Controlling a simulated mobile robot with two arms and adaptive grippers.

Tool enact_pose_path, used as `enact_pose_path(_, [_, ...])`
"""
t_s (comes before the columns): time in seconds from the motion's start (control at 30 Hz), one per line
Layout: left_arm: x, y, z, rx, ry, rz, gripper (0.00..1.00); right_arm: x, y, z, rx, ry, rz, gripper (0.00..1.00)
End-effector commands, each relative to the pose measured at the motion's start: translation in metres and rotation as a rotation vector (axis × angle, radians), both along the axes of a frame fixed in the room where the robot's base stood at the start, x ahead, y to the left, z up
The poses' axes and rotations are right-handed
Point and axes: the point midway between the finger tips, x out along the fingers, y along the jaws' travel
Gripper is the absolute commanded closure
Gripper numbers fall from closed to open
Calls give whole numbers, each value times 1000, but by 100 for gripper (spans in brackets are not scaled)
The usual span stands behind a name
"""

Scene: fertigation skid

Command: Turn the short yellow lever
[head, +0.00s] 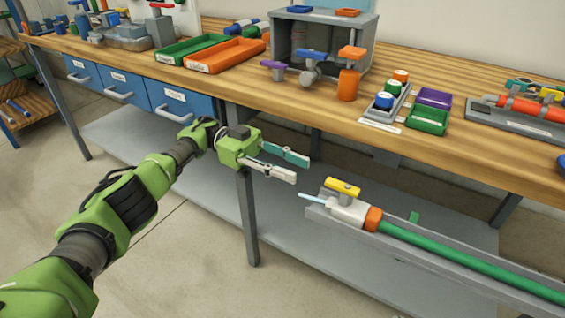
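The short yellow lever (343,187) sits on top of a white valve body (348,211) in the lower right of the head view. An orange collar (373,219) joins the valve to a long green pipe (465,265). A thin pale blue rod (311,197) points out of the valve's left end. My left gripper (301,170) is open and empty, its two fingers apart and pointing right. It is a little left of and above the lever in the picture, not touching it. My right gripper is not in view.
A grey trough (322,213) holds the valve and pipe. The wooden bench (300,103) runs above and behind. It carries a grey box with coloured levers (350,30), small trays and an orange pipe fitting (525,108). A bench leg (249,225) stands below my gripper.

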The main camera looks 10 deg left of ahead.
Motion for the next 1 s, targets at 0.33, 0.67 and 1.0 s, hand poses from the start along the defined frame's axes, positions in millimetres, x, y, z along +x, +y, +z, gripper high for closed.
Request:
enact_pose_path(0.33, [8, 18, 0, 2, -1, 1, 69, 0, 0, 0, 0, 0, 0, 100])
enact_pose_path(0.67, [7, 22, -1, 1, 0, 0, 69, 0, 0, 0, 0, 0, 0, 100])
enact_pose_path(1.0, [7, 22, 0, 1, 0, 0, 69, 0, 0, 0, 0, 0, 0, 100])
